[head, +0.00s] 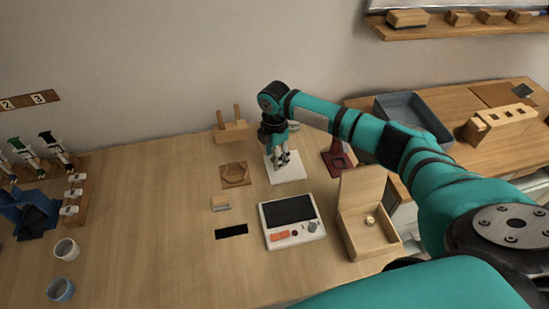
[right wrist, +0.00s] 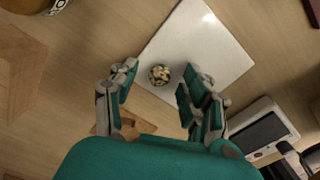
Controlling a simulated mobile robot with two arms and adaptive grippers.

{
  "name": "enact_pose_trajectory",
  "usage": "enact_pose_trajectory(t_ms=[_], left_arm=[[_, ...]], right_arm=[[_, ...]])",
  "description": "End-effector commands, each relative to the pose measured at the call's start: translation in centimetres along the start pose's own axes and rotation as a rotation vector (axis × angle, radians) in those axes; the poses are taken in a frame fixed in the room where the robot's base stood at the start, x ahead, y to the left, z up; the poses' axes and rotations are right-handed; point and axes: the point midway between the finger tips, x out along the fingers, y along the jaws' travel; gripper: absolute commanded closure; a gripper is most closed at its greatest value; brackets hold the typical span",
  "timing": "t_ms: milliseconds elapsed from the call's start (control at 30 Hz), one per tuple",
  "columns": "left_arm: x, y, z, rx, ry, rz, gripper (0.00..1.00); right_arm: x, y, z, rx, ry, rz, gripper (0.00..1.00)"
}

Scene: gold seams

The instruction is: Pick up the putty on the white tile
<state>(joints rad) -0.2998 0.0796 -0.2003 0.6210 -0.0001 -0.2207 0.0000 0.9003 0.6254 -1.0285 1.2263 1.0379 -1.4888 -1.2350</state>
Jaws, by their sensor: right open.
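The white tile (head: 291,174) lies flat on the wooden table, and it fills the upper middle of the right wrist view (right wrist: 220,45). The putty (right wrist: 159,75) is a small round ball with dark and pale gold mottling, lying on the tile near one corner. In the head view my right gripper (head: 282,163) reaches down over the tile and hides the putty. In the right wrist view my right gripper (right wrist: 158,88) is open, with its fingers on either side of the putty and apart from it. My left gripper is not in view.
A device with a dark screen (head: 291,221) and an open wooden box (head: 366,238) stand in front of the tile.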

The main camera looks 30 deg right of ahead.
Motion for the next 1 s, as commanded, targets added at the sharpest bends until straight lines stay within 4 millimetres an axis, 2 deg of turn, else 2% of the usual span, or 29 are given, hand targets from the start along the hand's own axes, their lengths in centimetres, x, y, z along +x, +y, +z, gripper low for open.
enact_pose_trajectory(t_ms=[67,333,767,867,1000], left_arm=[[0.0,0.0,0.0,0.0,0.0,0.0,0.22],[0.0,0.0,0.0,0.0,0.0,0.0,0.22],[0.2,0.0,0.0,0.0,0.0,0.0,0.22],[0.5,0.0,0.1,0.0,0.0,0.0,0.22],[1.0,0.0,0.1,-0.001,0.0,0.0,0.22]], right_arm=[[0.0,0.0,0.0,0.0,0.0,0.0,0.56],[-0.1,0.0,0.0,0.0,0.001,0.001,0.91],[-0.6,0.1,0.0,0.0,0.001,0.003,0.92],[-1.6,0.1,0.0,0.001,0.002,0.005,0.92],[-3.8,0.1,0.0,-0.001,0.002,0.006,0.92]])
